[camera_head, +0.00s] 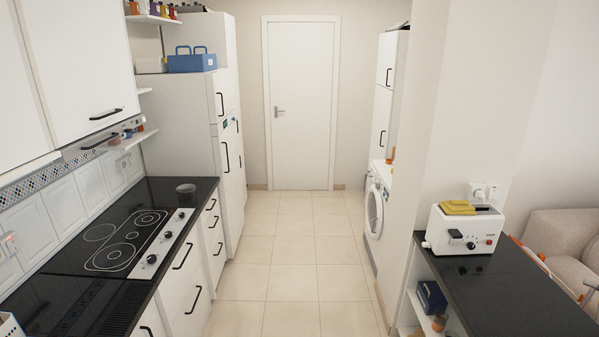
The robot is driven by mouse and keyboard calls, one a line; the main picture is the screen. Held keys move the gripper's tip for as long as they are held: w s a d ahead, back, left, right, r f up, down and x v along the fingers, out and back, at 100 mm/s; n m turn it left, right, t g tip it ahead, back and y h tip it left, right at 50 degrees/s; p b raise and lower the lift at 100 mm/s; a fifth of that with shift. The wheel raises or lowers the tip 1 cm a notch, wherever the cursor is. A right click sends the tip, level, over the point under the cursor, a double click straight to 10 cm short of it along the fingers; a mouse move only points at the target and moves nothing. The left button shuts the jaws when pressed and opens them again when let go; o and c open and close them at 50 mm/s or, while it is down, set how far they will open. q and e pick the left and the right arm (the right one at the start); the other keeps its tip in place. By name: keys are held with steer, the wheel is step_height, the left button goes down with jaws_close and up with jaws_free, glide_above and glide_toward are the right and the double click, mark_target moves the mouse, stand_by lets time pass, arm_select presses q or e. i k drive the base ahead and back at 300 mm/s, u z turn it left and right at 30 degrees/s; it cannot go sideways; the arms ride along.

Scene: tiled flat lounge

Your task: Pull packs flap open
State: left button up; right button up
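I cannot make out a pack with a flap for certain. A dark blue box (431,298) sits on the open shelf under the right counter; no flap can be told on it at this size. A blue case with raised handles (192,62) stands on top of the white cabinet at the back left. Neither of my grippers is in view.
A tiled floor aisle (291,262) runs clear to a closed white door (301,105). A white toaster (465,231) stands on the right counter (512,290). A washing machine (376,208) stands beyond.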

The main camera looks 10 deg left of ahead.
mark_target(77, 51)
steer(key=u, duration=0.15)
steer(key=i, duration=1.65)
steer(key=u, duration=1.5)
steer(key=i, duration=1.2)
steer(key=u, duration=1)
